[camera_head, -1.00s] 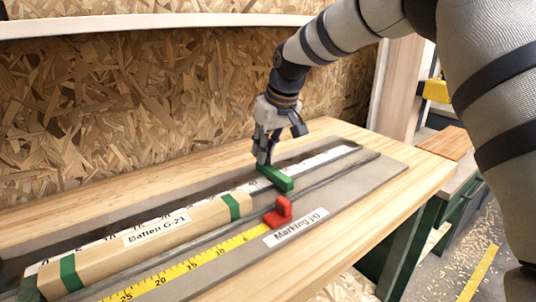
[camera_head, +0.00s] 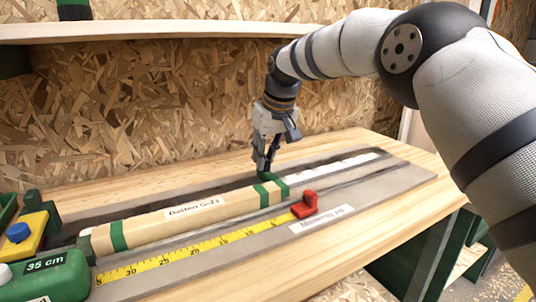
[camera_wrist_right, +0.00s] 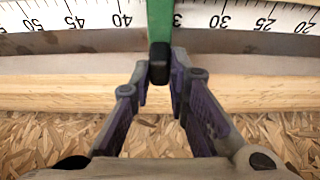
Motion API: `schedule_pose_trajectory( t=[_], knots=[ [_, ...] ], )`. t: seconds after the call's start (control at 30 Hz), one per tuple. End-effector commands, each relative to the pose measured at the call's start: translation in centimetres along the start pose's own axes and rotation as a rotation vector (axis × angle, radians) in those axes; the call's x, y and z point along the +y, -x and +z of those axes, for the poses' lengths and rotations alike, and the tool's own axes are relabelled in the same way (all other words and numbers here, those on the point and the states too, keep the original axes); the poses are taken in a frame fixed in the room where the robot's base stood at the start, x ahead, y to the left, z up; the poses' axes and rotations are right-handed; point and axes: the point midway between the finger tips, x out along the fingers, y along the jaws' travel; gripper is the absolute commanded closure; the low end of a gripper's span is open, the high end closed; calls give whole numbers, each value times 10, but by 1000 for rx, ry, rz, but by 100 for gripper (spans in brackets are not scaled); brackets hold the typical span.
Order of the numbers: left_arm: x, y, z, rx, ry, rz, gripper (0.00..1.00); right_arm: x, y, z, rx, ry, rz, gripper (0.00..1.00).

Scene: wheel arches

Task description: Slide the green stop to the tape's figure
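The green stop (camera_head: 284,187) sits on the white-scaled rail at the right end of the wooden batten (camera_head: 190,212), and appears to touch it. My right gripper (camera_head: 265,166) is over the stop's rear end. In the right wrist view its fingers (camera_wrist_right: 159,75) close around the stop's black tip; the stop (camera_wrist_right: 160,20) covers part of the scale between 40 and 30, where a partly hidden figure shows. The yellow tape (camera_head: 200,250) runs from a green case (camera_head: 45,278) marked "35 cm" to a red hook piece (camera_head: 306,205). My left gripper is out of view.
A yellow block with a blue knob (camera_head: 20,233) stands at the left end of the rail. A white label (camera_head: 320,219) lies in front of the red piece. The chipboard wall and a shelf (camera_head: 180,31) are behind. The rail right of the stop is clear.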

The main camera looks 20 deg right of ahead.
Motion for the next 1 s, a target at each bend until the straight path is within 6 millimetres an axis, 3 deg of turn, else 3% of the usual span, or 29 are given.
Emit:
schedule_pose_trajectory(
  t=[0.07,0.4,0.8,1.0],
  knots=[
    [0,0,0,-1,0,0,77,0,-1,0,-1,0,-1,65],
    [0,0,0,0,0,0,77,0,6,-1,2,0,0,65],
    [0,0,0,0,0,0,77,0,101,-1,3,0,0,65],
    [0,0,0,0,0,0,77,0,119,0,0,0,-1,65]
  ],
)
